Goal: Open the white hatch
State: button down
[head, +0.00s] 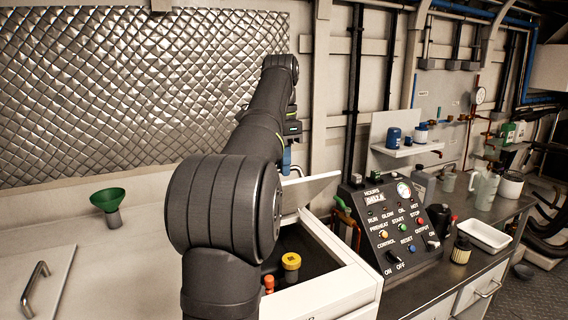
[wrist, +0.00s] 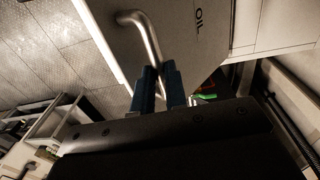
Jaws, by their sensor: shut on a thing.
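The white hatch (head: 310,190) stands raised at a tilt over the white cabinet in the head view, partly behind my arm. In the wrist view the hatch panel (wrist: 190,40) fills the upper middle and bears the word OIL. Its bent metal handle (wrist: 148,35) runs down between the blue fingers of my gripper (wrist: 160,82), which are shut on it. In the head view only a blue bit of my gripper (head: 286,160) shows past my arm. The opening below the hatch shows a yellow cap (head: 291,261) and an orange cap (head: 268,282).
A second lid with a metal handle (head: 35,290) lies flat at the left. A green funnel (head: 108,200) stands behind it. A control panel (head: 400,222) stands close right of the opening. A white tray (head: 483,236) and jugs stand on the right counter.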

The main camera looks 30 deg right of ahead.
jog(key=c, duration=1.5)
grip_release()
jog(key=shift+w+f, duration=0.4)
jog(key=shift+w, duration=0.05)
jog(key=shift+o, duration=0.2)
jog(key=shift+s+r, duration=0.15)
jog(key=shift+s, duration=0.05)
jog(key=shift+s, duration=0.1)
